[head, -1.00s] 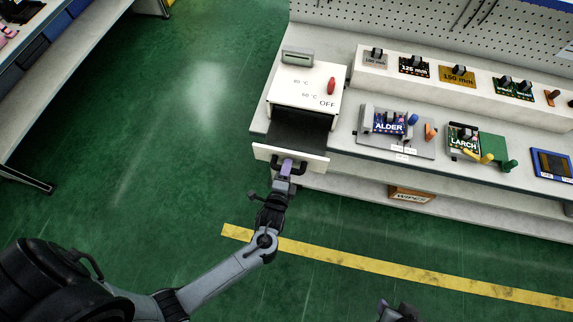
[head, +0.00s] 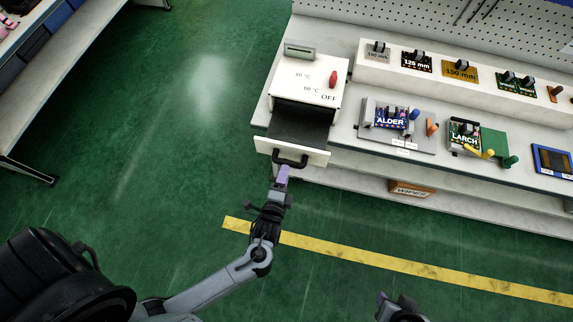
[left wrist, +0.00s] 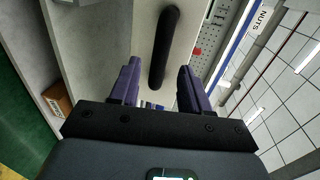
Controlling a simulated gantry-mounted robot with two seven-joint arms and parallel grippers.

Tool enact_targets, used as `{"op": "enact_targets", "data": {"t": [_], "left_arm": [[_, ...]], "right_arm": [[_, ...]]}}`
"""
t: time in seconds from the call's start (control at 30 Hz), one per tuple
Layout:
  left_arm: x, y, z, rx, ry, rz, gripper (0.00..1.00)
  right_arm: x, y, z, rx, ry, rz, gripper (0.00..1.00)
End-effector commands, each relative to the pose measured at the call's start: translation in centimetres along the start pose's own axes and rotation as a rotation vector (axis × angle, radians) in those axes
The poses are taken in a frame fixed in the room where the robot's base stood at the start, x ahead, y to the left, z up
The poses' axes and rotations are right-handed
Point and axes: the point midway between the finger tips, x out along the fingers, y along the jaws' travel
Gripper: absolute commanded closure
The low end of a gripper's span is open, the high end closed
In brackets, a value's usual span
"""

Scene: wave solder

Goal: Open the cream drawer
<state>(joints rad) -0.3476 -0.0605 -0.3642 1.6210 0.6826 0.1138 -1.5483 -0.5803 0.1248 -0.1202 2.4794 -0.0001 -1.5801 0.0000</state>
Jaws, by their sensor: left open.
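The cream drawer (head: 312,153) stands pulled out from the cream box (head: 308,86) on the bench, its dark inside (head: 300,122) showing. Its black handle (head: 290,160) is on the front face and also shows in the left wrist view (left wrist: 165,48). My left gripper (head: 282,174) is open and empty, just in front of the handle. In the left wrist view its two purple fingers (left wrist: 158,85) stand apart, with the handle's lower end between or just beyond the tips. My right gripper (head: 383,299) shows only partly at the bottom edge; its jaws are unclear.
The box carries a red switch (head: 333,79) and a small grey display (head: 299,50). Boards marked ALDER (head: 390,118) and LARCH (head: 465,135) lie to the right on the bench. A WIPES box (head: 411,189) sits on the lower shelf. The green floor in front is clear.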

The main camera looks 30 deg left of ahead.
Motion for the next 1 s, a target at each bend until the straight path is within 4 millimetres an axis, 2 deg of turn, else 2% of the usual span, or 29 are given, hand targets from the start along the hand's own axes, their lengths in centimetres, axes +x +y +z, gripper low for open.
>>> {"op": "enact_targets", "data": {"t": [0.1,0.33,0.9,1.0], "left_arm": [[-2.1,0.0,0.0,-0.001,0.001,0.002,0.53],[-4.4,0.0,0.0,-0.001,0.001,0.0,0.53],[-5.0,0.0,0.0,0.0,0.0,0.001,0.53],[-5.3,0.6,0.6,0.013,-0.001,0.009,0.53]], "right_arm": [[-0.2,0.1,-0.1,-0.001,0.0,0.001,0.57],[-0.4,0.0,-0.1,-0.001,0.0,0.001,0.57],[-0.4,-0.2,-0.2,0.008,0.002,-0.006,0.57],[-0.4,-0.2,-0.2,0.008,0.002,-0.006,0.57]]}}
